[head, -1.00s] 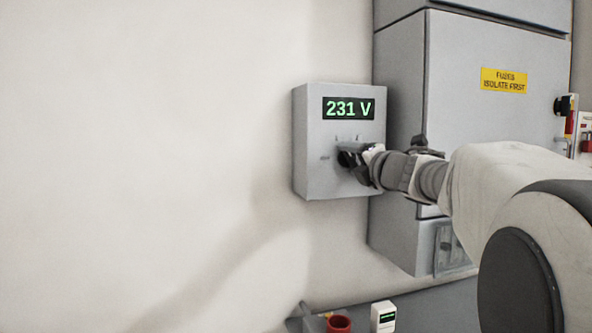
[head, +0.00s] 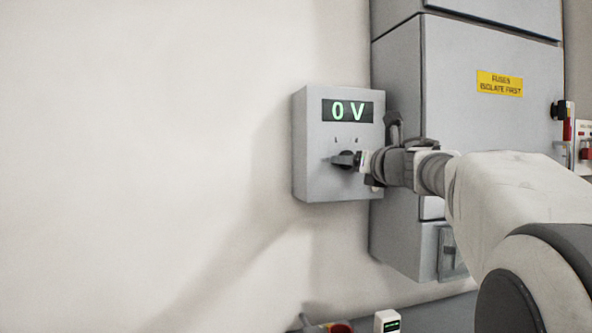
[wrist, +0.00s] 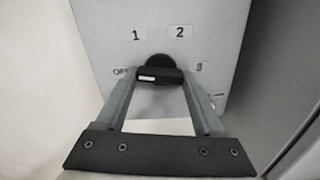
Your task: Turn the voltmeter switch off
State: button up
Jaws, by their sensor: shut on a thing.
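The voltmeter box (head: 312,178) is a grey box on the wall, and its display (head: 347,110) reads 0 V in green. Its black switch knob (head: 342,159) sits low on the front. In the wrist view the knob (wrist: 160,74) lies nearly level, with its white mark at the left end beside the OFF label (wrist: 121,71). Labels 1, 2 and 3 stand around the knob. My gripper (wrist: 160,82) is shut on the knob, one finger at each end. In the head view my gripper (head: 362,162) reaches the box from the right and partly hides it.
A tall grey cabinet (head: 480,130) with a yellow warning label (head: 499,84) stands close to the right of the box. A small white device (head: 387,321) is below. The wall at left is clear.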

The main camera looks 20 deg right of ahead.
jog(key=shift+n+b, duration=0.35)
jog(key=shift+n, duration=0.45)
jog(key=o, duration=1.4)
jog(key=shift+s, duration=0.1)
